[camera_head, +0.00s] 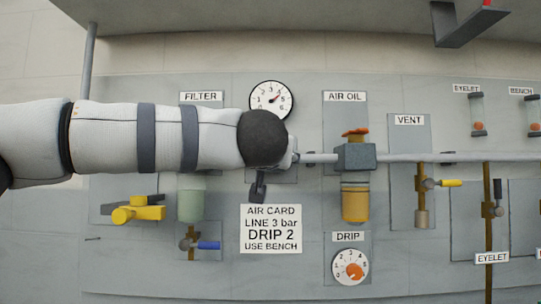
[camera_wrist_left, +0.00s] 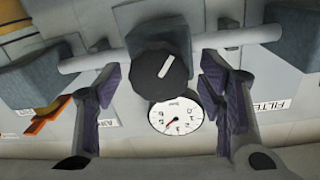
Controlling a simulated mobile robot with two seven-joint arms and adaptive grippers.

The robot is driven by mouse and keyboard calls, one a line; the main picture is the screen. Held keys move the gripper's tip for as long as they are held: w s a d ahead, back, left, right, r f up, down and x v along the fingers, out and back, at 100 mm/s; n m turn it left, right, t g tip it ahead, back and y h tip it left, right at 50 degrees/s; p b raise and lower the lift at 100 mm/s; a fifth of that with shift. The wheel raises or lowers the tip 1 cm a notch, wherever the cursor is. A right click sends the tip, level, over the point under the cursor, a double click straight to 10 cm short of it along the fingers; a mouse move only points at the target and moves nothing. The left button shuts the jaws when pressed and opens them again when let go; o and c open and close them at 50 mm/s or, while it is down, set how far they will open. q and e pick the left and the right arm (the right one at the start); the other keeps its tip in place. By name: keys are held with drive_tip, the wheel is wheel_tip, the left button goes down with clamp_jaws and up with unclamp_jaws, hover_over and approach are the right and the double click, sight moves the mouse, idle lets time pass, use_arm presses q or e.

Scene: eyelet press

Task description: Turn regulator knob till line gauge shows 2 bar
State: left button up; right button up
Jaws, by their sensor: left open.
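The regulator knob (camera_wrist_left: 160,74) is black and round with a white mark, in the left wrist view; my arm hides it in the head view. My left gripper (camera_wrist_left: 158,84) is open, its purple-padded fingers on either side of the knob and apart from it. In the head view one dark finger of my left gripper (camera_head: 258,187) shows below the wrist. The line gauge (camera_head: 271,99) is a white dial with its red needle pointing up and right, seemingly near 4 to 5; digits are small. It also shows upside down in the wrist view (camera_wrist_left: 176,116). My right gripper is out of view.
A pipe (camera_head: 430,157) runs right from the regulator. The air-oil unit (camera_head: 355,190), filter bowl (camera_head: 191,200), yellow valve handle (camera_head: 138,210) and drip dial (camera_head: 350,266) are nearby. A shelf bracket (camera_head: 470,25) juts out above.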

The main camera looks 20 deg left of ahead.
use_arm(q)
drive_tip(key=c, duration=1.2)
drive_tip(key=shift+n, duration=0.4)
drive_tip(key=shift+f+n+y, duration=0.1)
drive_tip(key=shift+n+y, duration=0.35)
drive_tip(key=shift+n, duration=5.75)
drive_tip(key=shift+f+n+y, duration=0.1)
drive_tip(key=shift+n+y, duration=0.35)
drive_tip(key=shift+n, duration=5.75)
drive_tip(key=shift+o, duration=0.2)
